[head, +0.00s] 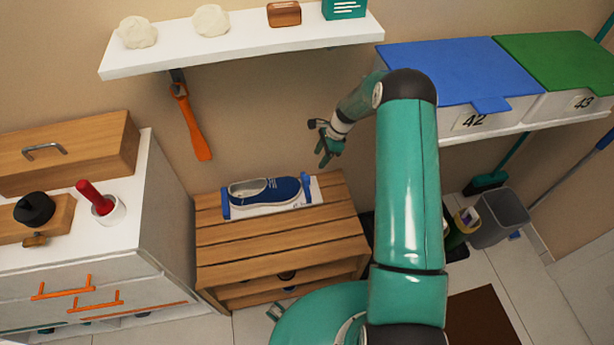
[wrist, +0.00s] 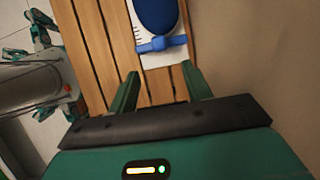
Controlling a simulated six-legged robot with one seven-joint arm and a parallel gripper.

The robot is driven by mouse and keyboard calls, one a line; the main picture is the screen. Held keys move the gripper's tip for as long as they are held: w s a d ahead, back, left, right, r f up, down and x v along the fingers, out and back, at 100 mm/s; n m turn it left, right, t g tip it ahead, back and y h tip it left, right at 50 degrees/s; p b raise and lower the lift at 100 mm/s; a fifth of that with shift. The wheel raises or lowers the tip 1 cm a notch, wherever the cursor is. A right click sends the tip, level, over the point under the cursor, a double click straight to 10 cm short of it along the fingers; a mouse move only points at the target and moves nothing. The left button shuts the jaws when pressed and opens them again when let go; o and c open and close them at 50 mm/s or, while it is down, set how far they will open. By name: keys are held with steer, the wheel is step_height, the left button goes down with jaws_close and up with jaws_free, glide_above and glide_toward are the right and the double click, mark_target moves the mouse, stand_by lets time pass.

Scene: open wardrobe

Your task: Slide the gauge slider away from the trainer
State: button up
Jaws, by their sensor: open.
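The navy trainer (head: 265,191) with a white sole lies on a white foot gauge (head: 317,189) on a slatted wooden bench. The blue gauge slider (head: 306,186) stands at the trainer's right end, touching it or very close. In the wrist view the slider (wrist: 162,43) is a blue crossbar with a round knob, just beyond the trainer's end (wrist: 157,12). My gripper (head: 324,158) is open and empty, above and right of the slider in the head view. In the wrist view its two fingers (wrist: 160,78) point toward the slider, one to each side, apart from it.
A blue stop (head: 225,204) is at the gauge's left end. The wooden bench (head: 280,235) has bare slats around the gauge. An orange-handled tool (head: 190,120) hangs on the wall behind. A white shelf (head: 240,45) is above, and a white cabinet (head: 165,200) stands left.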

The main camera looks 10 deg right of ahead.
mark_target(308, 177)
steer(key=x, duration=1.3)
steer(key=shift+a, duration=0.2)
jaws_close()
steer(key=shift+d, duration=0.15)
